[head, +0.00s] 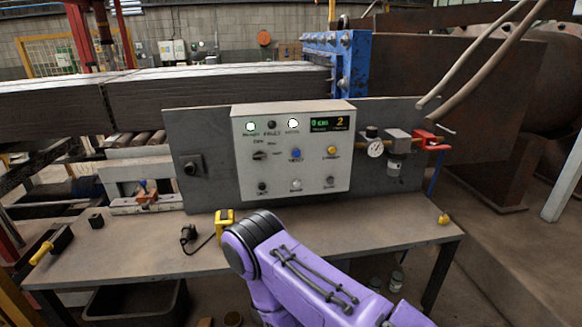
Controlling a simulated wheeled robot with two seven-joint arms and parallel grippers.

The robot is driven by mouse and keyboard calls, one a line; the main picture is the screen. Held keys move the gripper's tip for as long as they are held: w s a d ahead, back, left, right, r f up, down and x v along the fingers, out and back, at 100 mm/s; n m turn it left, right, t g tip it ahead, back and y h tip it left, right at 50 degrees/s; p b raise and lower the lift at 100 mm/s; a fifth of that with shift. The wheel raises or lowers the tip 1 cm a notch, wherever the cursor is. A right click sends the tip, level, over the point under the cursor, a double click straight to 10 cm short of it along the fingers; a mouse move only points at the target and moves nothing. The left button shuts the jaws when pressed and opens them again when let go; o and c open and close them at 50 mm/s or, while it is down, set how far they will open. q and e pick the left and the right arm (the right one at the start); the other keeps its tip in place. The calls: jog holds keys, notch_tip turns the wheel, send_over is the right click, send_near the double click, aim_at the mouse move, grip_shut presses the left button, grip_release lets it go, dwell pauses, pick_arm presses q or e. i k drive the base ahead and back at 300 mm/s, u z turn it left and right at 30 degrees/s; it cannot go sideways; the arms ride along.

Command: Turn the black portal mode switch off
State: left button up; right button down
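A pale control box (292,152) is mounted on a grey upright panel behind the workbench. On its left side is a small black rotary knob (260,155) with tiny labels around it, too small to read surely. A separate black switch (192,165) on a dark plate sits on the grey panel, left of the box. I cannot tell for sure which is the portal mode switch, or either one's setting. A purple arm of mine comes in from the bottom right, its black-ringed joint below the box. Neither gripper is in view.
The workbench (130,245) holds a yellow tape measure (225,218), a small dark corded tool (189,235) and a yellow-handled tool (45,250). A gauge (375,149) and red valve (425,140) stick out right of the box. The bench's right part is mostly clear.

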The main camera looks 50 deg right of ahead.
aim_at(259, 155)
jog(key=z, duration=1.3)
